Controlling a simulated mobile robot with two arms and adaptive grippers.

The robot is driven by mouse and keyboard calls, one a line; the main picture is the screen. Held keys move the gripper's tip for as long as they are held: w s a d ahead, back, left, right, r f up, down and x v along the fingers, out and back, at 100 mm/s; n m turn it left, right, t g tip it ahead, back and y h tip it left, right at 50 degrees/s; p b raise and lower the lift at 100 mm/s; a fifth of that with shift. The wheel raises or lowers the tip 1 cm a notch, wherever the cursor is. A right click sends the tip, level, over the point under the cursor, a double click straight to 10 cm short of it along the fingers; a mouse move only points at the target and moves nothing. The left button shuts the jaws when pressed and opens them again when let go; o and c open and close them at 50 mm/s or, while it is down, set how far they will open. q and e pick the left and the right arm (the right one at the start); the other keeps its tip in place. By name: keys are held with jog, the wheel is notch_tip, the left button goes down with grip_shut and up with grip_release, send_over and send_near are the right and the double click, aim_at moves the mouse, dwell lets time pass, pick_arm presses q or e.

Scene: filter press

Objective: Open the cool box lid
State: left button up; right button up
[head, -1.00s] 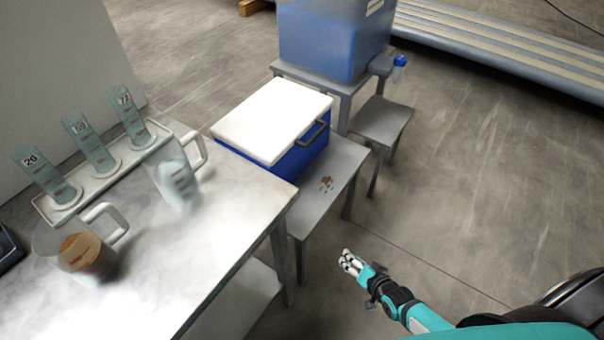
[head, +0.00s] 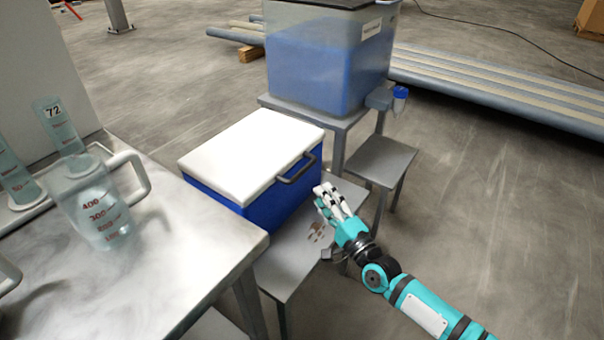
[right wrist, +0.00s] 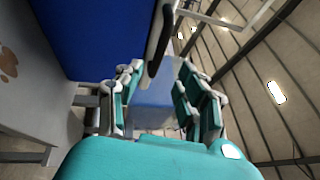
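The cool box (head: 238,203) is blue with a white lid (head: 255,155), and the lid lies flat and closed on it. A grey handle (head: 296,170) sticks out from its right side. My right gripper (head: 328,198) is just right of and below the handle, apart from it in the head view. In the right wrist view the blue box side (right wrist: 95,40) fills the upper left. The dark handle (right wrist: 157,45) shows ahead of the spread fingers of my right gripper (right wrist: 160,100), which are open with nothing between them. My left gripper is not in view.
The box stands on a low grey bench (head: 275,268). A metal table (head: 200,262) with a measuring jug (head: 100,215) and cylinders is at the left. A blue tank (head: 320,60) with a tap stands behind, beside a small stool (head: 382,158).

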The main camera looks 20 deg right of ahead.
aim_at(302, 169)
jog(key=b+x, duration=0.1)
jog(key=x, duration=0.8)
jog(key=shift+w+a, duration=0.1)
jog(key=shift+w, duration=0.2)
jog(key=shift+w+a, duration=0.1)
jog(key=shift+w, duration=0.3)
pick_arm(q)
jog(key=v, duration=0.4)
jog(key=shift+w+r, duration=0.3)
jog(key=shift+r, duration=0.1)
pick_arm(e)
grip_shut()
